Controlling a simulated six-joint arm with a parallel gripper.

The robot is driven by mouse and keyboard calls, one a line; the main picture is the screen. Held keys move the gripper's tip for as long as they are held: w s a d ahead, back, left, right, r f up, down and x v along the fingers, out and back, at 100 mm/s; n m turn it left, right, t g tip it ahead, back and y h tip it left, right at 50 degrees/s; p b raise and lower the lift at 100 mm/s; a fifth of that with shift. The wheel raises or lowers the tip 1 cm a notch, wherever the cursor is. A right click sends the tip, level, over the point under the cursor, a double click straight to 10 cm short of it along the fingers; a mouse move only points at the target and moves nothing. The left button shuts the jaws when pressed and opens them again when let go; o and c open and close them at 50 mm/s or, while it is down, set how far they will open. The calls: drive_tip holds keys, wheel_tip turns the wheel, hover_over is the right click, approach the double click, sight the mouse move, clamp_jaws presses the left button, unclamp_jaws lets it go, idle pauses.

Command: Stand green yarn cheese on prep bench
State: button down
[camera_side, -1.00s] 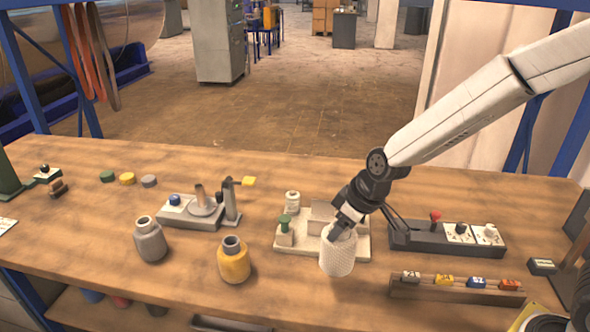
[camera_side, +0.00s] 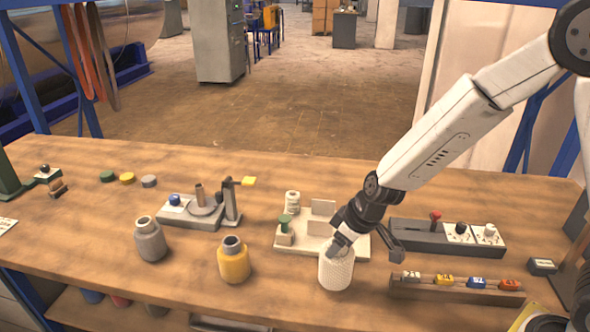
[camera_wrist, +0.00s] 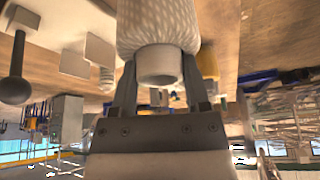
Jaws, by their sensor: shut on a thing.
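My gripper (camera_side: 343,243) is shut on the neck of a pale, textured cylinder (camera_side: 336,271) at the front middle of the bench (camera_side: 190,280). The cylinder is close to upright; I cannot tell whether its base touches the bench. In the wrist view the cylinder (camera_wrist: 158,25) shows a woven surface and a plain hollow neck between my fingers. It looks off-white, and I see no yarn cheese that is clearly green.
Left of the cylinder stand a yellow jar (camera_side: 234,262) and a grey jar (camera_side: 150,242). Behind it is a cream fixture (camera_side: 290,247) with a green knob (camera_side: 286,222) and a white spool (camera_side: 292,201). A rack of coloured tags (camera_side: 450,290) is close on the right.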

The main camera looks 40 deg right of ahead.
drive_tip(key=shift+f, duration=1.45)
drive_tip(key=shift+f, duration=0.15)
drive_tip(key=shift+c, duration=0.3)
unclamp_jaws()
drive_tip(key=shift+r, duration=0.2)
drive_tip(key=shift+v, duration=2.2)
drive_tip(key=v, duration=0.7)
drive_tip(key=shift+s+r, duration=0.15)
drive_tip(key=shift+d, duration=0.1)
